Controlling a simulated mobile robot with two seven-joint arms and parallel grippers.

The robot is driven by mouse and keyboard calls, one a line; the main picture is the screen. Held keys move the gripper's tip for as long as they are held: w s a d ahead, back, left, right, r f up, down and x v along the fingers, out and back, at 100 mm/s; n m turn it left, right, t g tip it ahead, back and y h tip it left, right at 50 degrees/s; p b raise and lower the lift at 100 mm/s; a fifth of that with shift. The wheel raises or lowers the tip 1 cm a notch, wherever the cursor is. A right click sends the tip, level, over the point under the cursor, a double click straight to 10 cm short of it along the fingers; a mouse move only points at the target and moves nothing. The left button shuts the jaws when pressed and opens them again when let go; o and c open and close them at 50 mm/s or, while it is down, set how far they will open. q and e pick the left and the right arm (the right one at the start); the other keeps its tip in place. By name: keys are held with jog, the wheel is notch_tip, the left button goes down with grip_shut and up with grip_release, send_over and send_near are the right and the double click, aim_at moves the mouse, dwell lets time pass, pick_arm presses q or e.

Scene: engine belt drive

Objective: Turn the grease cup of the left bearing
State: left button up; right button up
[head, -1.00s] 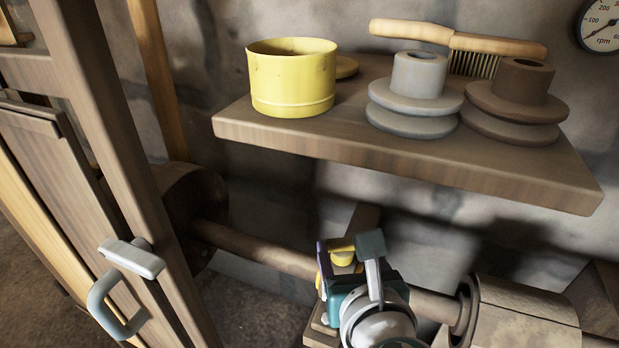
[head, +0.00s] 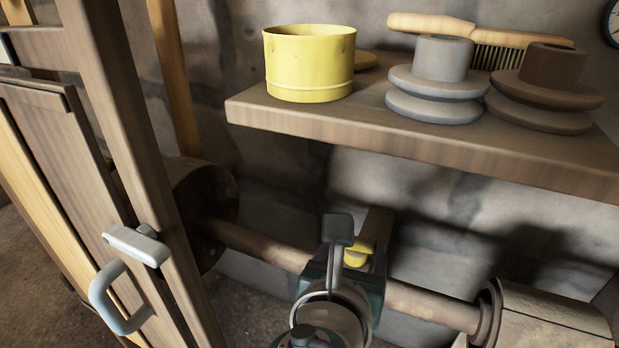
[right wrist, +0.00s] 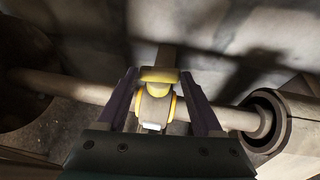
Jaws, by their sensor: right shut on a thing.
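The yellow grease cup (head: 357,251) sits on top of the left bearing, on the long shaft below the shelf. My right gripper (head: 350,245) reaches it from the front and is shut on it, its arm partly covering the bearing in the head view. In the right wrist view, the yellow cap of the grease cup (right wrist: 159,75) lies between the two dark fingers of my right gripper (right wrist: 160,82). The left bearing (right wrist: 154,108), with yellow edges, shows just below the cap. My left gripper is not in view.
A wooden shelf (head: 420,148) above holds a yellow pot (head: 308,68), a grey pulley (head: 437,85), a brown pulley (head: 547,90) and a brush (head: 430,24). The shaft (head: 262,246) runs between a dark drum (head: 200,200) and a cylinder (head: 550,315). A wooden door with a grey handle (head: 115,300) stands left.

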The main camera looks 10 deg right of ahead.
jog(key=o, duration=1.4)
jog(key=shift+c, duration=0.2)
jog(key=p+v, duration=0.4)
jog(key=v, duration=0.6)
